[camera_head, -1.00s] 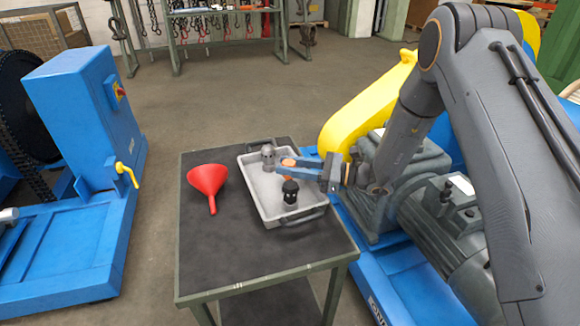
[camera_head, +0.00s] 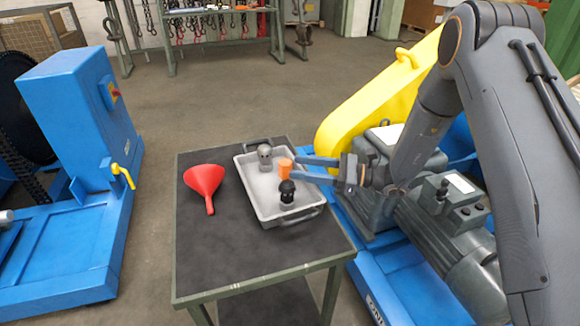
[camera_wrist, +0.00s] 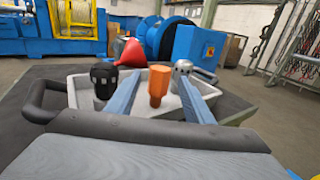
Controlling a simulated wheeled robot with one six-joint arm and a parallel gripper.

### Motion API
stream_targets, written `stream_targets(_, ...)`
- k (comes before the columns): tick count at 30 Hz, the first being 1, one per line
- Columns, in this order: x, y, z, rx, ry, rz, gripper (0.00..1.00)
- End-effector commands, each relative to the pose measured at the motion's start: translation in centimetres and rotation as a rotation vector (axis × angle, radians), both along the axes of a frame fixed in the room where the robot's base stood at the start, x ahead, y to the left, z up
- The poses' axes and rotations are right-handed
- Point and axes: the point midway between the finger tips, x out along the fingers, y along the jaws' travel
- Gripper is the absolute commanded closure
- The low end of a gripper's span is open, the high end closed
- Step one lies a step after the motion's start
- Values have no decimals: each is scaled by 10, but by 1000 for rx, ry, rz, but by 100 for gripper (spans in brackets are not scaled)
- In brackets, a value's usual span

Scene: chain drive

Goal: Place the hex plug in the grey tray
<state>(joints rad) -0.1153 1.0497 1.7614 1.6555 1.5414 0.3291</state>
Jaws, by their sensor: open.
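The orange plug (camera_head: 285,169), which I take to be the hex plug, stands upright in the grey tray (camera_head: 251,188). In the wrist view the orange plug (camera_wrist: 158,86) has a wide top and a narrower lower part. My gripper (camera_head: 297,168) is open, its two blue fingers at the right side of the plug in the head view. In the wrist view the fingers (camera_wrist: 159,80) lie apart on either side of the plug with gaps, apparently not touching it.
In the tray stand a grey vented cap (camera_head: 265,156) at the back and a black vented cap (camera_head: 287,192) at the front. A red funnel (camera_head: 205,182) lies on the dark table (camera_head: 225,255) left of the tray. The yellow guard (camera_head: 375,95) and blue machine stand right of the table.

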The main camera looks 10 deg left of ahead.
Motion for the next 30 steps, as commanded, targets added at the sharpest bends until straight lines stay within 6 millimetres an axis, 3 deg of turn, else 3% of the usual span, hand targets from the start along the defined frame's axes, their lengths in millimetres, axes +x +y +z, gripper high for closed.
stream_targets(3,2,-26,0,1,0,-4,53)
stream_targets(9,2,-57,0,0,0,-2,53)
stream_targets(15,2,-69,0,1,0,0,53)
stream_targets(21,-2,-69,4,-13,-9,14,53)
stream_targets(26,-33,-64,26,-110,-85,118,53)
stream_targets(30,-81,-69,49,-258,-209,274,53)
